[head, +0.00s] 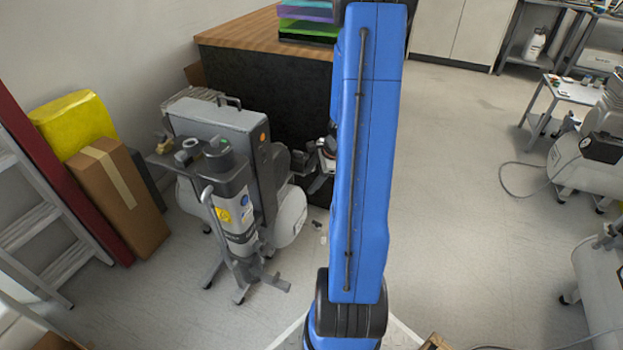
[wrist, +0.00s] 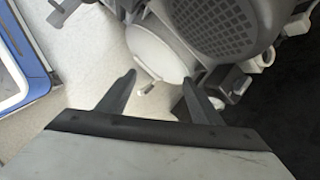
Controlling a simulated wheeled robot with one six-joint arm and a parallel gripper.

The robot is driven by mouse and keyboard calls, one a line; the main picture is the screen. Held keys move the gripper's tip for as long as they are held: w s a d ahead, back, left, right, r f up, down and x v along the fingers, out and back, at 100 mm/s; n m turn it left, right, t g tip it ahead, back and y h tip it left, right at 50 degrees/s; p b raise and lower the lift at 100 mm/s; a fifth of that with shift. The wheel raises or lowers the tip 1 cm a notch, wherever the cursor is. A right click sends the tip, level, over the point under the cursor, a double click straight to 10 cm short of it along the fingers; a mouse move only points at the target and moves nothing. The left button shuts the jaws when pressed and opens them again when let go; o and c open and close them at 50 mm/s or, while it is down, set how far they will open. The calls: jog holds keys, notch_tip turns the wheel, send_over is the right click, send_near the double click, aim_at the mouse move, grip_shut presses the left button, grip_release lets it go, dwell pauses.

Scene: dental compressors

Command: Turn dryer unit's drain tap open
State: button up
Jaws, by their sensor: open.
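My gripper (head: 322,165) is partly hidden behind my blue arm, right of the unit. In the wrist view my open gripper (wrist: 159,78) has nothing held.
A dark ribbed motor cover (wrist: 222,25) and small grey fittings (wrist: 232,85) lie close to the right finger. A wood-topped counter (head: 245,28) stands behind the unit. A cardboard box (head: 125,200) and ladder (head: 40,225) are at left.

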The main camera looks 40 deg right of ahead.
jog(key=c, duration=0.5)
jog(key=d+f+m, duration=0.1)
jog(key=f, duration=0.1)
jog(key=d+f+m, duration=0.1)
jog(key=d+f, duration=0.1)
jog(key=s+d+f+m, duration=0.1)
jog(key=f+m, duration=0.1)
jog(key=f, duration=0.1)
jog(key=shift+d, duration=0.15)
jog(key=shift+c, duration=1.3)
jog(key=m+h, duration=0.1)
jog(key=m, duration=0.3)
send_near(317, 223)
jog(key=x, duration=0.7)
jog(key=shift+w+f, duration=0.2)
jog(key=shift+f, duration=0.1)
grip_shut()
